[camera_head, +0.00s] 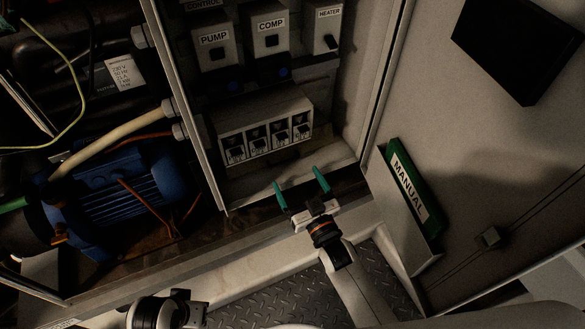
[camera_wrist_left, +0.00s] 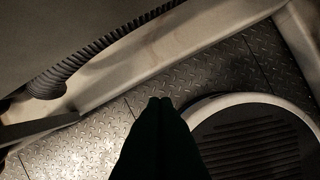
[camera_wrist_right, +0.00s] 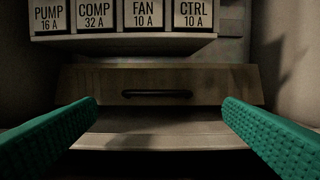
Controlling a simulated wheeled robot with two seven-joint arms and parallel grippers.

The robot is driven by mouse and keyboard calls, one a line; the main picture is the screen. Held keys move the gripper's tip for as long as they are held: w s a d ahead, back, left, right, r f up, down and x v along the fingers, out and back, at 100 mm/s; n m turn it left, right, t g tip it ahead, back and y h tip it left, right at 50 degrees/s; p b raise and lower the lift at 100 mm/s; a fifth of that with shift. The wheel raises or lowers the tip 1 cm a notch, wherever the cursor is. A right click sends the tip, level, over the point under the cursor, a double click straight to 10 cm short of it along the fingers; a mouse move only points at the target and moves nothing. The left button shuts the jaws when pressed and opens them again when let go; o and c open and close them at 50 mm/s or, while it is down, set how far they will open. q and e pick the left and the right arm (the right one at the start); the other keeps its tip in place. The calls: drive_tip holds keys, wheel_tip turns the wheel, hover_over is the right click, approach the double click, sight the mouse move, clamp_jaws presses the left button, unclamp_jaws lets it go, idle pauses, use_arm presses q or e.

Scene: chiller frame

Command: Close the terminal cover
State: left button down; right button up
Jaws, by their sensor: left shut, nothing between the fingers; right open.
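The terminal cover appears to be the brownish-grey panel (camera_wrist_right: 200,80) with a dark bar handle (camera_wrist_right: 156,94), below the breaker row in the right wrist view. It looks slightly wider at its lower edge; I cannot tell its exact tilt. In the head view it is hard to make out in the shadow below the breakers. My right gripper (camera_head: 298,177) is open and empty, its green fingers pointing into the cabinet. In the right wrist view its fingertips (camera_wrist_right: 159,100) stand on either side of the handle, apart from it. My left gripper (camera_wrist_left: 161,102) is shut and empty, above the tread-plate floor.
The breaker box (camera_head: 240,113) sits above, with switch boxes (camera_head: 270,25) higher up. A green MANUAL binder (camera_head: 409,190) is on the door at right. A blue motor (camera_head: 115,190) and hoses fill the left bay. A cabinet sill (camera_head: 180,262) runs below.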

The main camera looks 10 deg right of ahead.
use_arm(q)
wheel_tip(320, 180, down, 3)
drive_tip(key=shift+f+p, duration=0.15)
drive_tip(key=shift+p, duration=0.2)
use_arm(e)
drive_tip(key=v, duration=0.7)
drive_tip(key=g+b, duration=0.1)
drive_tip(key=b, duration=0.4)
approach(284, 153)
drive_tip(key=x, duration=0.5)
drive_tip(key=shift+a, duration=0.3)
use_arm(q)
drive_tip(key=w+v, duration=0.1)
drive_tip(key=v, duration=0.7)
drive_tip(key=shift+a+r, duration=0.2)
drive_tip(key=shift+r, duration=0.3)
use_arm(e)
drive_tip(key=shift+s, duration=0.1)
